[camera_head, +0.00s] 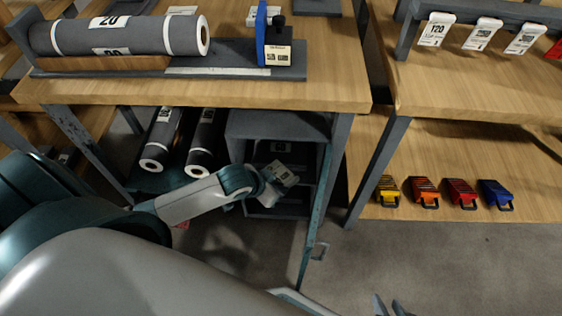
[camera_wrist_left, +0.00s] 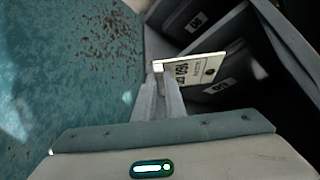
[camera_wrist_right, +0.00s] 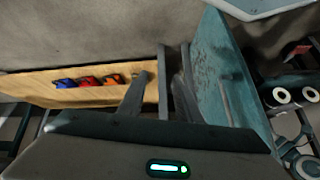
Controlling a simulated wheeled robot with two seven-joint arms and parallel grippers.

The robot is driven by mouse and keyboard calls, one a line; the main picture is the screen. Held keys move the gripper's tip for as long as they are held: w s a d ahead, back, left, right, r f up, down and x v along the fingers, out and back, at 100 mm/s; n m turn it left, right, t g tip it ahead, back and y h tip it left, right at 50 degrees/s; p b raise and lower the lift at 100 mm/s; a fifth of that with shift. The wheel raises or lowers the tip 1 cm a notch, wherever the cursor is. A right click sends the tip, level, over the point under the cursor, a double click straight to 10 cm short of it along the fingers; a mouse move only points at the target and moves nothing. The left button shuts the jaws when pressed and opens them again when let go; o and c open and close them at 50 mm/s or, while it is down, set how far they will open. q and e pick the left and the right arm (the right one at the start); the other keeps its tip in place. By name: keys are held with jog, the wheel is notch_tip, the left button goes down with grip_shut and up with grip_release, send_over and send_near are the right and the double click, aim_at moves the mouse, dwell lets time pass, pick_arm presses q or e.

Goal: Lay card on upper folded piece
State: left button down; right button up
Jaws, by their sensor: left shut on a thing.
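A white printed card (camera_head: 284,173) is held by my left gripper (camera_head: 268,181) in front of the open cabinet. In the left wrist view the card (camera_wrist_left: 196,70) sticks out to the right from between the closed fingertips (camera_wrist_left: 164,78). Dark folded pieces with white labels lie inside the cabinet: the upper one (camera_wrist_left: 180,30) and a lower one (camera_wrist_left: 238,90). The card appears apart from them, though its exact distance is unclear. In the head view the arm and card partly hide the cabinet interior. My right gripper (camera_head: 388,306) is open and empty at the bottom edge.
The grey cabinet (camera_head: 270,125) stands under the bench, its teal door (camera_head: 316,210) swung open toward me. Two grey rolls (camera_head: 205,140) lie left of it. Colored clips (camera_head: 425,190) sit on the right lower shelf. A large roll (camera_head: 120,36) lies on the bench.

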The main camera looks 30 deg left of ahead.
aim_at(281, 167)
pick_arm(q)
jog(key=w, duration=0.1)
jog(key=w+a, duration=0.1)
jog(key=w, duration=0.1)
jog(key=w+a, duration=0.1)
jog(key=shift+w+a+b, duration=0.1)
jog(key=shift+w+b, duration=0.15)
jog(key=shift+b, duration=0.05)
jog(key=shift+w+a, duration=0.2)
jog(key=shift+w, duration=0.2)
pick_arm(e)
jog(key=shift+w+a+r+t, duration=0.1)
jog(key=shift+a+r+t, duration=0.3)
jog(key=shift+a, duration=0.15)
pick_arm(q)
jog(key=shift+w, duration=0.1)
pick_arm(e)
jog(key=shift+f, duration=0.15)
